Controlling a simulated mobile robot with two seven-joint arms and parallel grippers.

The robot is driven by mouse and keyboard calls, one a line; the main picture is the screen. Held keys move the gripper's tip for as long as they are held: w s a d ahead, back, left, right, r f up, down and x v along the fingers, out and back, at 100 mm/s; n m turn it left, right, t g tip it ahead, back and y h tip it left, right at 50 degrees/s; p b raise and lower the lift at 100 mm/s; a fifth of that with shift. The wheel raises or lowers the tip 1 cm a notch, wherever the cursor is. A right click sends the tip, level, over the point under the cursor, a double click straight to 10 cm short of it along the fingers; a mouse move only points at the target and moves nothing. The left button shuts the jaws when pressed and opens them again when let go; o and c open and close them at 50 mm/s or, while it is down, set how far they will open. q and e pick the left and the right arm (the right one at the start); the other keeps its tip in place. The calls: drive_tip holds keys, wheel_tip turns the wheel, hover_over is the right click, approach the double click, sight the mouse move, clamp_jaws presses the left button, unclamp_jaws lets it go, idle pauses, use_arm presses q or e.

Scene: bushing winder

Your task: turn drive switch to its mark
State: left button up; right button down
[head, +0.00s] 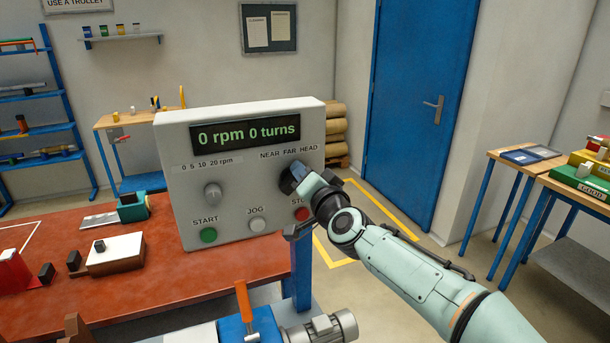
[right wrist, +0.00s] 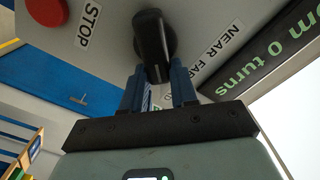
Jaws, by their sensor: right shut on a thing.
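The control box (head: 178,205) stands on the red bench, its display reading 0 rpm 0 turns. The drive switch is the black knob below the NEAR FAR HEAD label; in the right wrist view the black knob (right wrist: 152,38) shows close up. My right gripper (head: 294,178) is at the knob in the head view and covers most of it. In the right wrist view my blue fingers (right wrist: 159,78) are shut on the knob's end. The pointer and its exact mark cannot be made out. My left gripper is not in view.
On the box are a grey speed knob (head: 212,194), a green START button (head: 208,235), a JOG button (head: 257,225) and a red STOP button (head: 302,214), close under my right wrist. A motor (head: 325,327) stands in front. A blue door (head: 420,100) is behind.

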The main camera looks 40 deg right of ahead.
drive_tip(key=c, duration=0.9)
unclamp_jaws()
drive_tip(key=shift+w, duration=0.1)
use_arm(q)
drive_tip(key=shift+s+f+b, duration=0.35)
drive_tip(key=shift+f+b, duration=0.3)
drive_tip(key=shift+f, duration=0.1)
use_arm(e)
drive_tip(key=v, duration=1.3)
drive_tip(key=shift+s, duration=0.25)
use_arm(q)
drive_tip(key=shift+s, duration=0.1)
